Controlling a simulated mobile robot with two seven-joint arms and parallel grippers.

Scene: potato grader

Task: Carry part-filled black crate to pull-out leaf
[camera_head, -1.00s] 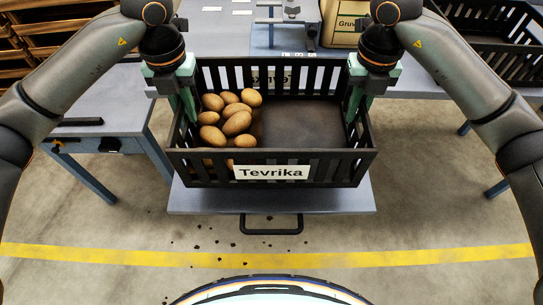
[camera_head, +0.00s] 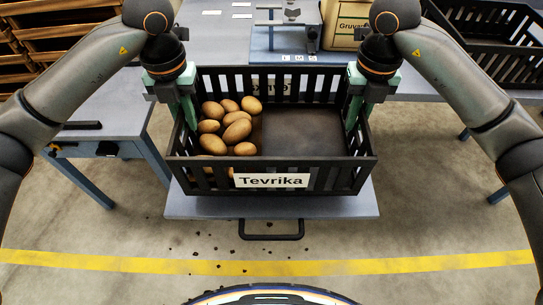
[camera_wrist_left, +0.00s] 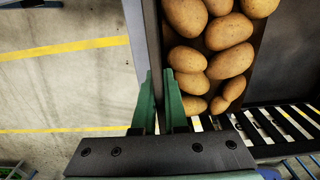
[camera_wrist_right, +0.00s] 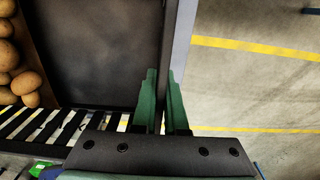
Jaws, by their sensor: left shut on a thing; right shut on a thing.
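The black slatted crate (camera_head: 335,178) with a "Tevrika" label is in the middle of the head view. Several potatoes (camera_head: 237,132) lie in its left part; the right part of its floor is bare. It is over the grey pull-out leaf (camera_head: 200,207), which has a black handle (camera_head: 271,231). I cannot tell whether the crate touches the leaf. My left gripper (camera_wrist_left: 160,103) is shut on the crate's left wall, beside the potatoes. My right gripper (camera_wrist_right: 160,100) is shut on the crate's right wall.
Grey tables (camera_head: 110,100) stand behind and left of the leaf. A cardboard box (camera_head: 343,25) and a second black crate (camera_head: 490,45) are at the back right. A yellow line (camera_head: 120,262) and dark crumbs lie on the open floor in front.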

